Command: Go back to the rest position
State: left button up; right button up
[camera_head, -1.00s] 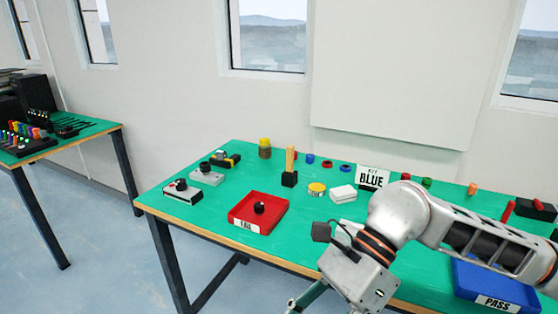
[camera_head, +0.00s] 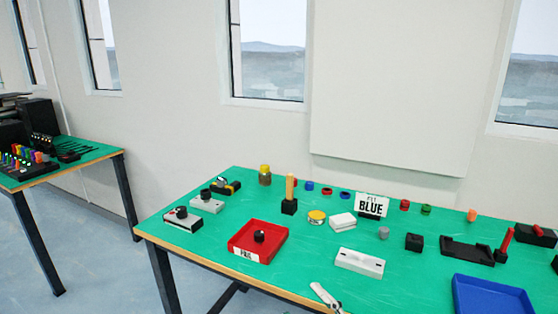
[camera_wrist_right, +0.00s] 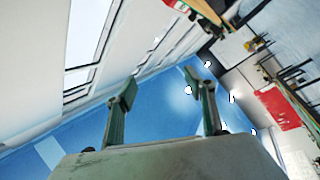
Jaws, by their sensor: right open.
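My right gripper (camera_wrist_right: 160,92) is open and empty in the right wrist view. Its two green fingers stand apart, with floor and wall behind them and nothing between them. My left gripper is in neither view.
Another table (camera_head: 85,160) stands at the left.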

jog(key=s+d+f+m+g+h, duration=0.1)
jog(key=s+d+f+m+h, duration=0.25)
jog(key=f, duration=0.55)
jog(key=s+d+f+m+g+h, duration=0.15)
jog(key=d+f+m+h, duration=0.3)
jog(key=f, duration=0.45)
jog(key=s+d+f+m+g+h, duration=0.2)
jog(key=s+d+f+m+g, duration=0.2)
jog(key=s+f, duration=0.7)
jog(key=d+f+m, duration=0.1)
jog(key=d, duration=0.1)
jog(key=shift+d+f, duration=0.3)
jog(key=shift+f, duration=0.1)
